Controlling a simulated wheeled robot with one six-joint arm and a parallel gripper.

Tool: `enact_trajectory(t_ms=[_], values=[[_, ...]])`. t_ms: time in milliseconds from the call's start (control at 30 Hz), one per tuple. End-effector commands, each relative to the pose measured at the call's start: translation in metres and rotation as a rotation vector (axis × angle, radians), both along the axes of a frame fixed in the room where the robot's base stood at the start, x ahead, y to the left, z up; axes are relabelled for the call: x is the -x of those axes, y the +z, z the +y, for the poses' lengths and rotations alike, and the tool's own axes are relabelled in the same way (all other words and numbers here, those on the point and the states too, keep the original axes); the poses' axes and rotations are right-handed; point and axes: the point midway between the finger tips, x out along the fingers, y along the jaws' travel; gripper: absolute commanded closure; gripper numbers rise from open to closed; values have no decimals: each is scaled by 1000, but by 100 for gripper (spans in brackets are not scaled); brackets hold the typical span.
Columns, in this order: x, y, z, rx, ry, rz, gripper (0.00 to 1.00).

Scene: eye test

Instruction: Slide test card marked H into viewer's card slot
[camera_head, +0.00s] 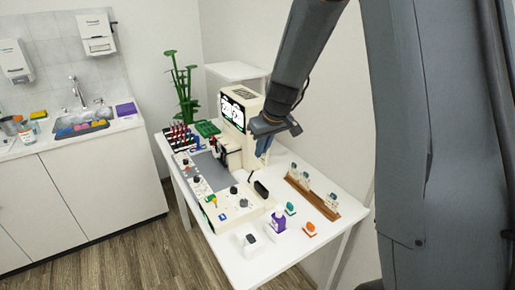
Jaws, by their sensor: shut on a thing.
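The viewer (247,100) is a cream box on the white table, with a lit screen (232,112) showing dark shapes. My gripper (263,148) points down at the right side of the viewer, close to its lower part. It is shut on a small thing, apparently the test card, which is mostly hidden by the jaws. No letter H can be read. I cannot make out the card slot, nor whether the held thing touches the viewer.
A wooden rack (325,207) with several small pieces stands at the right. Purple (278,222), teal and orange items stand in front. A cream control panel (232,205) with knobs lies left of them. A green plant-like stand (184,85) is behind. Bare tabletop (285,248) shows at the front.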

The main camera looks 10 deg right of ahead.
Motion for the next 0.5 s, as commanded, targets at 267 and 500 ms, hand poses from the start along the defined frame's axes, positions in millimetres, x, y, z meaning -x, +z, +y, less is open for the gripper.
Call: enact_trajectory(t_ms=[267,500], values=[[0,-19,-2,2,-3,-1,100],[0,-36,-1,1,-4,1,100]])
